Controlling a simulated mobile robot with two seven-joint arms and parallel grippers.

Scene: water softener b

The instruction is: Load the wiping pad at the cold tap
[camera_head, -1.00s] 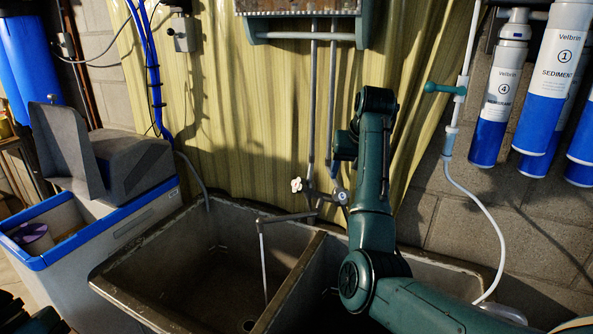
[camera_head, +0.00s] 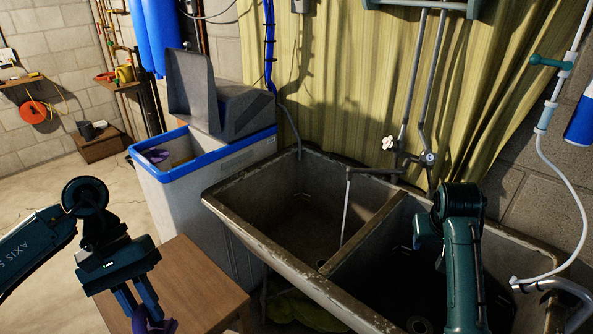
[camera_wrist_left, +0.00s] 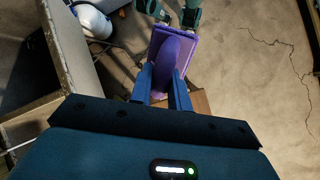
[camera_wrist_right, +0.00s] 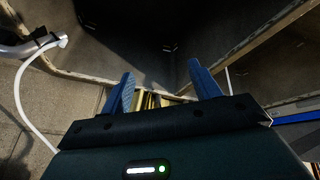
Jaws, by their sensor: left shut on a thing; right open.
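My left gripper (camera_head: 143,312) is shut on the purple wiping pad (camera_head: 152,325) above or beside a wooden stool at lower left. In the left wrist view the pad (camera_wrist_left: 185,50) shows as a flat plate with a raised grip between the fingers. The tap (camera_head: 388,172) stands over the stone sink, with a pale cross handle (camera_head: 388,143) and a darker handle (camera_head: 428,158). A thin pale line drops from its spout into the left basin; I cannot tell if it is water. My right gripper (camera_wrist_right: 163,88) is open and empty by the sink; the head view does not show its fingers.
The double sink (camera_head: 262,238) fills the centre. A blue-rimmed softener tank (camera_head: 225,162) stands left of it. The wooden stool (camera_head: 195,280) is in front. A white hose (camera_head: 583,215) hangs at right. The floor at far left has free room.

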